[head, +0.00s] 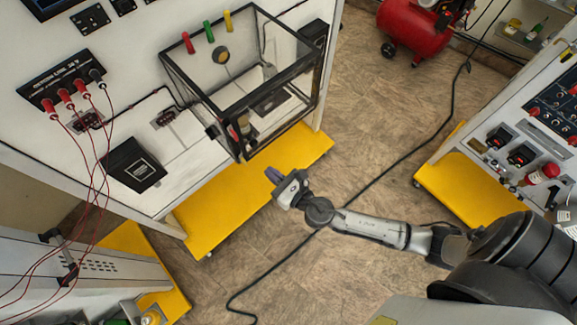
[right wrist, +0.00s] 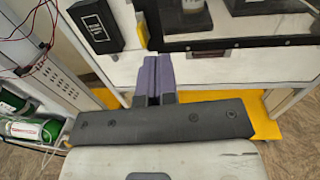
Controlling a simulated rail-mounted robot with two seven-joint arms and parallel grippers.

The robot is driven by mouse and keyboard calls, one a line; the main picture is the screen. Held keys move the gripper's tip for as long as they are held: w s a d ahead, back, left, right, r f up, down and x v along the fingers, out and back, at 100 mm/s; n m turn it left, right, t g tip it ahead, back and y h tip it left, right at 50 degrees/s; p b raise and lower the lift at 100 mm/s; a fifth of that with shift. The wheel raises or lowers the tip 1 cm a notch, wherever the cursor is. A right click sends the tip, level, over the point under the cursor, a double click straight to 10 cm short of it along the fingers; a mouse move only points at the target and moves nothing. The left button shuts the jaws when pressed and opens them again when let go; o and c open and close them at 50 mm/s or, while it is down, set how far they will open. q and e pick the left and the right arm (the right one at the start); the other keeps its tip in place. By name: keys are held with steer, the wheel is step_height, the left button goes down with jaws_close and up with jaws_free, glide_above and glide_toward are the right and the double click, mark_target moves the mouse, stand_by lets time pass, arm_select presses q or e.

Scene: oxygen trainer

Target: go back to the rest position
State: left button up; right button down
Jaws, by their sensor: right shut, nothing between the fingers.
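My right gripper (head: 273,176) is in the middle of the head view, with its arm coming in from the lower right. It is in front of the trainer bench, above the yellow base (head: 222,205), and apart from the bench as far as I can tell. In the right wrist view its purple fingers (right wrist: 151,78) are together with nothing between them. The trainer panel (head: 130,75) carries a black-framed clear box (head: 240,80), which the gripper is below in the picture. My left gripper is not in view.
A black cable (head: 385,170) runs across the open floor. A red compressor (head: 420,30) stands at the back. A second bench (head: 540,110) with a yellow base is at right. Red leads (head: 98,150) hang at the left from the panel. Green bottles (right wrist: 38,130) show at left in the wrist view.

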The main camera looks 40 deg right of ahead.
steer(key=s+b, duration=0.1)
steer(key=s, duration=0.5)
steer(key=shift+s, duration=0.2)
steer(key=shift+d, duration=0.1)
